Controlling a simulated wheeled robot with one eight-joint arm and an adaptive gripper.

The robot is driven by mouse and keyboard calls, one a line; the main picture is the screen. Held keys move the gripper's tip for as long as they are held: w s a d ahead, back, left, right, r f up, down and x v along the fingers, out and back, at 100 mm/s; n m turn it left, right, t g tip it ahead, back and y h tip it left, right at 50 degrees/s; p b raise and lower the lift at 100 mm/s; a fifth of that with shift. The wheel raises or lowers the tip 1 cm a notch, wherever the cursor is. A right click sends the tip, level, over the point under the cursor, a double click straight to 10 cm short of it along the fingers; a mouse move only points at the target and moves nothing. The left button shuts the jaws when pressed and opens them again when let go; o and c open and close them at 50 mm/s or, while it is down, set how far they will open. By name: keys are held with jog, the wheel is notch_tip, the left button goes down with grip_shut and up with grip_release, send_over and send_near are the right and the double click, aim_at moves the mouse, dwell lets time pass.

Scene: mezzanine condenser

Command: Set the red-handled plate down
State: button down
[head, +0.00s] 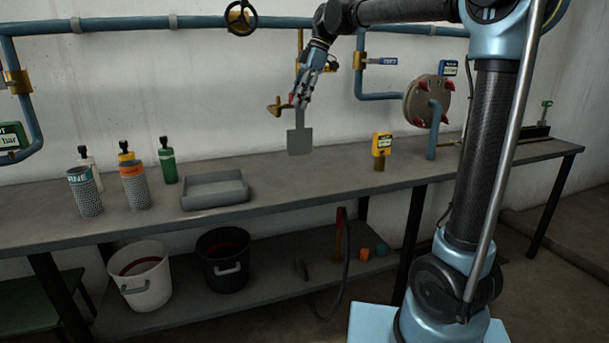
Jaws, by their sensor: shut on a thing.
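My gripper (303,98) is shut on the upper end of a flat grey plate (299,141), which hangs upright below it on a narrow stem. A bit of red shows beside the fingers; I cannot tell whether it is the plate's handle or part of the brass fitting behind. The plate is in front of the wall, over the back part of the grey bench (330,174). Its lower edge looks close to the bench top, but I cannot tell whether it touches.
A grey tray (214,203) stands left of the plate, with several bottles and canisters (134,186) farther left. A yellow gauge (381,147) stands to the right. Pipes and a flange (421,101) are behind. Bench space between tray and gauge is clear. Buckets (142,285) stand below.

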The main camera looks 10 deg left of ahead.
aim_at(301, 128)
jog(key=shift+s+f, duration=0.1)
jog(key=shift+f, duration=5.2)
jog(key=c, duration=1.4)
grip_release()
jog(key=v, duration=1.2)
